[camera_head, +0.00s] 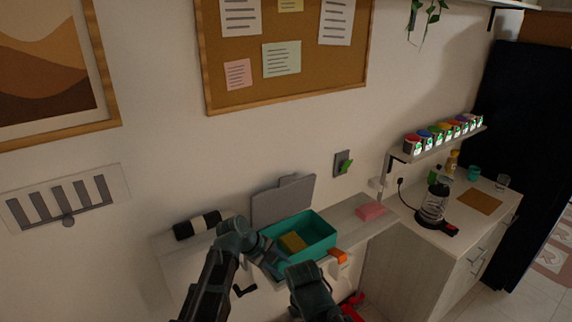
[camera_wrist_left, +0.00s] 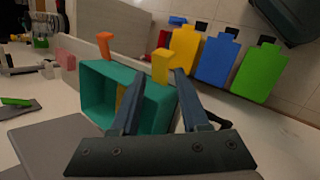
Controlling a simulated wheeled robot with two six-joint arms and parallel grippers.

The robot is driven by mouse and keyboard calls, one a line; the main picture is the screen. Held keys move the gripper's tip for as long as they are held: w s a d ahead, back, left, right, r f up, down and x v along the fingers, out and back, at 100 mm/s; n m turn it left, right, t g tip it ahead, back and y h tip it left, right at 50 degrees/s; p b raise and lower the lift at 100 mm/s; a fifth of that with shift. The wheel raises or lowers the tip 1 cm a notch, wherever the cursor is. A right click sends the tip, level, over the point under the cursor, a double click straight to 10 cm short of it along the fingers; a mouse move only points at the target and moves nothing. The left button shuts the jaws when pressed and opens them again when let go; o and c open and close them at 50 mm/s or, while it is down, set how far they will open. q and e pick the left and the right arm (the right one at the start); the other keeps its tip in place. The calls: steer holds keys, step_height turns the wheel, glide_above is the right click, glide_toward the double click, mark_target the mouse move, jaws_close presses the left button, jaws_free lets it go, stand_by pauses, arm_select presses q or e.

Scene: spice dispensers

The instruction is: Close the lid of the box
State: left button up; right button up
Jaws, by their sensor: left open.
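The teal box (camera_head: 318,236) stands open on the narrow shelf in the head view, with a yellow block (camera_head: 293,242) inside. Its grey lid (camera_head: 283,202) stands up at the box's back edge. The box (camera_wrist_left: 155,112) also shows in the left wrist view, with a grey panel, likely the lid (camera_wrist_left: 50,150), at lower left. My left gripper (camera_head: 272,262) is open and empty at the box's front left side. In the wrist view its fingers (camera_wrist_left: 157,88) are spread over the box. My right gripper (camera_head: 312,285) is low in front of the box; its fingers cannot be made out.
A black and white roll (camera_head: 198,225) lies left of the box. A pink block (camera_head: 370,210) lies to its right. An orange piece (camera_head: 337,256) is at the shelf's front edge. A coffee maker (camera_head: 433,205) stands on the right counter. Coloured boards (camera_wrist_left: 217,58) show in the wrist view.

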arm_select(q)
steer(key=w+a+r+n+t+h+p, duration=0.35)
steer(key=w+r+n, duration=0.35)
steer(key=w+r, duration=0.45)
steer(key=n+t+p, duration=0.3)
steer(key=n, duration=0.4)
glide_toward(283, 177)
arm_select(e)
step_height(283, 177, up, 9)
arm_select(q)
steer(key=shift+g+h, duration=0.25)
steer(key=shift+h, duration=0.1)
steer(key=b+x, duration=0.1)
steer(key=x, duration=0.2)
steer(key=b+x, duration=0.1)
steer(key=x, duration=0.2)
steer(key=b+x, duration=0.2)
steer(key=x, duration=0.2)
steer(key=shift+w+a+f, duration=0.25)
steer(key=shift+f, duration=0.15)
steer(key=shift+w+d+f+b, duration=0.2)
steer(key=shift+w+d+b, duration=0.15)
steer(key=shift+d, duration=0.25)
arm_select(e)
steer(key=shift+a+f, duration=0.15)
steer(key=shift+f, duration=1)
steer(key=shift+a+f, duration=0.15)
steer(key=shift+f, duration=1)
arm_select(q)
jaws_close()
